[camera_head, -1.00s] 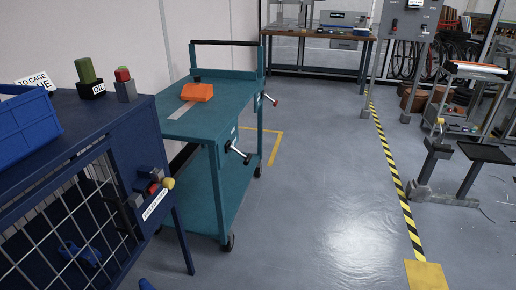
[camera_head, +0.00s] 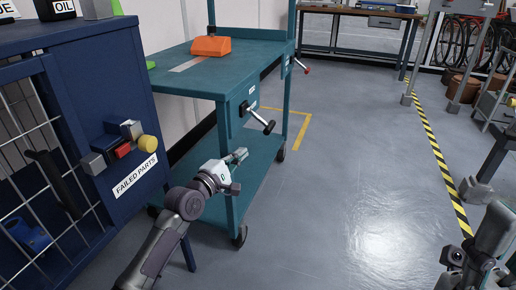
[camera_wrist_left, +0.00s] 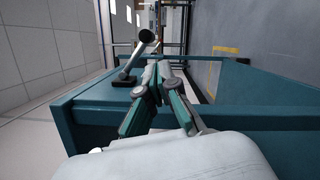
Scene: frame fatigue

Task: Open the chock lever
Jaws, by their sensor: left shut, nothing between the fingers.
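A lever (camera_head: 257,117) with a pale arm and a black grip sticks out from the end panel of the teal cart (camera_head: 180,82). It slopes down to the right in the head view. In the left wrist view the lever (camera_wrist_left: 135,58) stands out from the teal panel, its black knob beyond my fingertips. My left gripper (camera_head: 239,156) is shut and empty, below and a little left of the lever, apart from it. Its fingers (camera_wrist_left: 158,78) nearly meet in the wrist view. My right gripper (camera_head: 452,257) shows only partly at lower right.
An orange wedge (camera_head: 211,46) lies on the cart top. A blue cage cabinet (camera_head: 115,75) with a yellow knob (camera_head: 148,143) and a "FAILED PARTS" label stands close at left. The floor (camera_head: 345,170) right of the cart is clear up to the yellow-black stripe.

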